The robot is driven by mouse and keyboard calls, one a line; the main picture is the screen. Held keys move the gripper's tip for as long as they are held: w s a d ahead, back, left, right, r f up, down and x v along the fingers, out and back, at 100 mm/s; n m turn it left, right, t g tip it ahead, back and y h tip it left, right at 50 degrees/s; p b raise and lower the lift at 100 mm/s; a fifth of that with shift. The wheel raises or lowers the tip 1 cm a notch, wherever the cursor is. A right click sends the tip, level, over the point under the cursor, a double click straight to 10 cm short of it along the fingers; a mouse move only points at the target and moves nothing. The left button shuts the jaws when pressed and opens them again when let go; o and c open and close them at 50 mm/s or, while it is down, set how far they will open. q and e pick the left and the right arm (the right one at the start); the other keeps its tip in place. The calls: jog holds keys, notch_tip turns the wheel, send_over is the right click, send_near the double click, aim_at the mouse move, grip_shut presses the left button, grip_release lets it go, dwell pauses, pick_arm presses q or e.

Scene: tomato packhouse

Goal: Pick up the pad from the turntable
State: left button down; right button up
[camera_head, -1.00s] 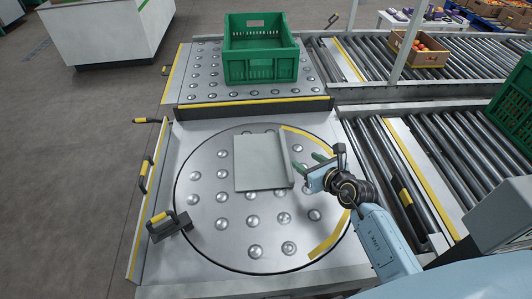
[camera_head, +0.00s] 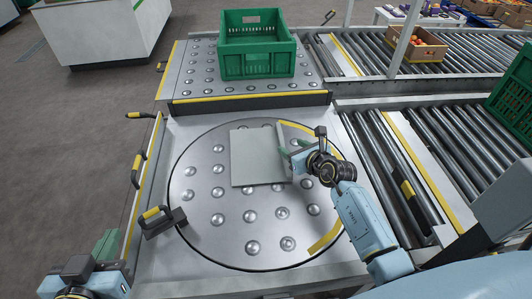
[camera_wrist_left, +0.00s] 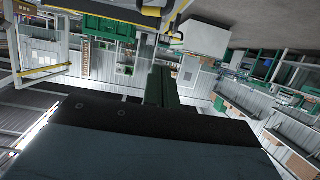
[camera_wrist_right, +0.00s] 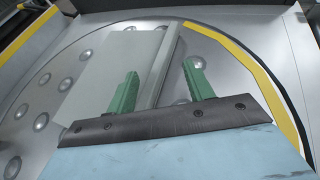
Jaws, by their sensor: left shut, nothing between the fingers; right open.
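The pad (camera_head: 255,158) is a flat, pale grey-green sheet with a raised strip along its right edge. It lies on the round turntable (camera_head: 230,245), which is studded with metal balls. My right gripper (camera_head: 288,152) is open at the pad's right edge. In the right wrist view its green fingers (camera_wrist_right: 160,88) stand on either side of the raised strip of the pad (camera_wrist_right: 110,75); I cannot tell whether they touch it. My left gripper (camera_head: 107,245) is shut and empty at the lower left, off the turntable; its fingers also show in the left wrist view (camera_wrist_left: 160,85).
A green crate (camera_head: 257,62) stands on the ball table behind the turntable. Roller conveyors (camera_head: 450,150) run along the right. A black and yellow handle (camera_head: 158,218) sits at the turntable's left edge. A box of tomatoes (camera_head: 418,45) is at the back right.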

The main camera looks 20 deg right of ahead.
aim_at(283, 141)
jog(key=shift+w, duration=0.2)
jog(key=shift+b+x, duration=0.8)
jog(key=shift+x, duration=0.4)
jog(key=shift+b+x, duration=0.7)
jog(key=shift+x, duration=0.5)
pick_arm(q)
notch_tip(283, 141, up, 12)
jog(key=d+t+h, duration=0.2)
jog(key=t+h, duration=0.1)
jog(key=t, duration=0.5)
jog(key=shift+s, duration=0.15)
pick_arm(e)
jog(key=c, duration=1)
